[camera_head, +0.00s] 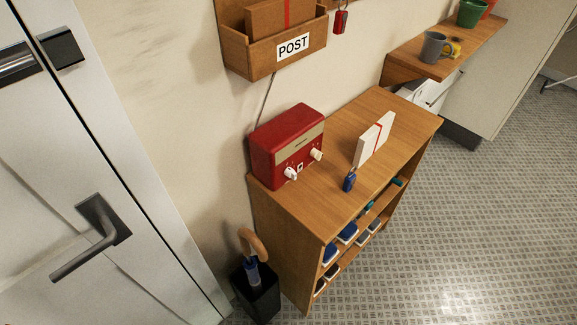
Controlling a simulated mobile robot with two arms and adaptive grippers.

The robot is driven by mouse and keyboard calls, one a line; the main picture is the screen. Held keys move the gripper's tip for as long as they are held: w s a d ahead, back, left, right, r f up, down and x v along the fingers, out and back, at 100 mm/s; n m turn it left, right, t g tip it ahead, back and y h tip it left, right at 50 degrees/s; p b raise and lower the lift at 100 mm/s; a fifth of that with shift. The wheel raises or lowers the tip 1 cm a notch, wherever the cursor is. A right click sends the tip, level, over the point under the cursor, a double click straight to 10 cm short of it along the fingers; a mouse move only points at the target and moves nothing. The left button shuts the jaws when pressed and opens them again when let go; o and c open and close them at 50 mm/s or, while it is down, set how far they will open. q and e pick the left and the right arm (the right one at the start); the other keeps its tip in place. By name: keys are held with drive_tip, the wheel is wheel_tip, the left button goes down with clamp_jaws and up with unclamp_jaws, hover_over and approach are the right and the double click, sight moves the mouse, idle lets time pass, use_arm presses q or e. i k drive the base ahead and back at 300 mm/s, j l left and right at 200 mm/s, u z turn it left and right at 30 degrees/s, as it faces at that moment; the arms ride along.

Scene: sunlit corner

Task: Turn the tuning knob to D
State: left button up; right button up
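A red radio (283,146) stands on top of a wooden shoe cabinet (341,205) against the wall. Its front has a pale dial strip (299,144) and two light knobs. One white knob (291,173) is at the lower left of the front, and a cream knob (316,154) is at the right. The knob labels and the letter D are too small to read, and I cannot tell which knob is for tuning. Neither of my grippers is in view.
A white box with a red ribbon (371,143) and blue keys (349,181) are on the cabinet. A POST holder (262,58) hangs above. A door (75,170) and an umbrella stand (258,296) are at the left.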

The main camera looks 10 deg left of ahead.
sight(315, 153)
drive_tip(key=k+j, duration=0.15)
drive_tip(key=j, duration=0.2)
drive_tip(key=k+j+u, duration=0.15)
drive_tip(key=j, duration=0.2)
drive_tip(key=k+j, duration=0.1)
drive_tip(key=j, duration=0.25)
drive_tip(key=k+j+u, duration=0.1)
drive_tip(key=j, duration=0.25)
drive_tip(key=k+j, duration=0.1)
drive_tip(key=j, duration=0.25)
drive_tip(key=k+u, duration=0.05)
